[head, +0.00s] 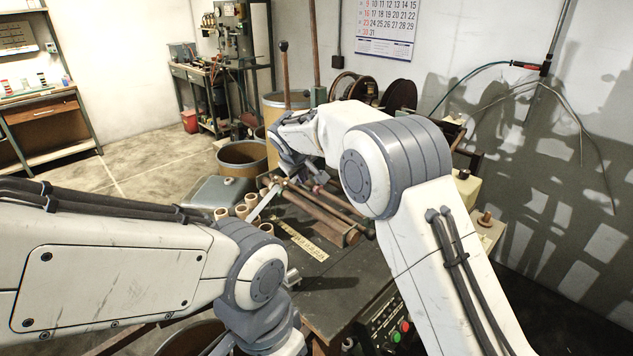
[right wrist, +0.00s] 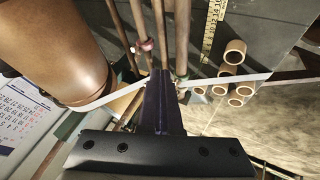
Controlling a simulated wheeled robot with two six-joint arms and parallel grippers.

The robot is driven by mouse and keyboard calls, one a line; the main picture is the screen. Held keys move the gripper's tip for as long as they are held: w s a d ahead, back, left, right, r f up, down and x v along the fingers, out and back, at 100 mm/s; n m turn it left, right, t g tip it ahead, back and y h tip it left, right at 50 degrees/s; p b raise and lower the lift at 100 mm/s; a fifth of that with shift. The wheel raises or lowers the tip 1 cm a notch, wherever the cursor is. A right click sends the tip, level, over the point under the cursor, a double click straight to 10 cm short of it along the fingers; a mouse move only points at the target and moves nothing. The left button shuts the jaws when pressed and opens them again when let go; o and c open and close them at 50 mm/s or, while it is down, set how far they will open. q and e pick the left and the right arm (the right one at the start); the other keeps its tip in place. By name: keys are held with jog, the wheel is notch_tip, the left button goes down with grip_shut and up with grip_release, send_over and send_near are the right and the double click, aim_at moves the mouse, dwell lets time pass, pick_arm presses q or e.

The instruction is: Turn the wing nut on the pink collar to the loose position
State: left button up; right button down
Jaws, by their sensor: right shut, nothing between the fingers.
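The pink collar (right wrist: 141,47) sits on a slim rod in the right wrist view, just left of my right gripper. In the head view it seems to show as a small pinkish spot (head: 317,189) on the rod frame. The wing nut is too small to make out clearly, so I cannot tell its position. My right gripper (right wrist: 163,74) is shut and empty, its fingers together beside the rods and apart from the collar as far as I can see. It also shows in the head view (head: 287,165) above the frame. My left gripper is out of sight.
Cardboard cores (right wrist: 234,55) stand beside a yellow ruler (right wrist: 212,32). A pale tape strip (right wrist: 255,77) crosses behind my right gripper from a large brown roll (right wrist: 62,50). The dark bench top (head: 335,272) has bare room in front of the rod frame (head: 325,220).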

jog(key=p+x, duration=0.1)
jog(key=x, duration=0.6)
jog(key=shift+w+f+p, duration=0.1)
jog(key=shift+p, duration=0.3)
jog(key=shift+w+d+f+p, duration=0.2)
jog(key=shift+w+d+p, duration=0.65)
jog(key=shift+w+d, duration=0.35)
jog(key=shift+w+d+f, duration=0.15)
jog(key=shift+w+d, duration=0.1)
jog(key=shift+w, duration=0.2)
jog(key=shift+d+p, duration=0.1)
jog(key=shift+p, duration=0.35)
jog(key=shift+n, duration=0.3)
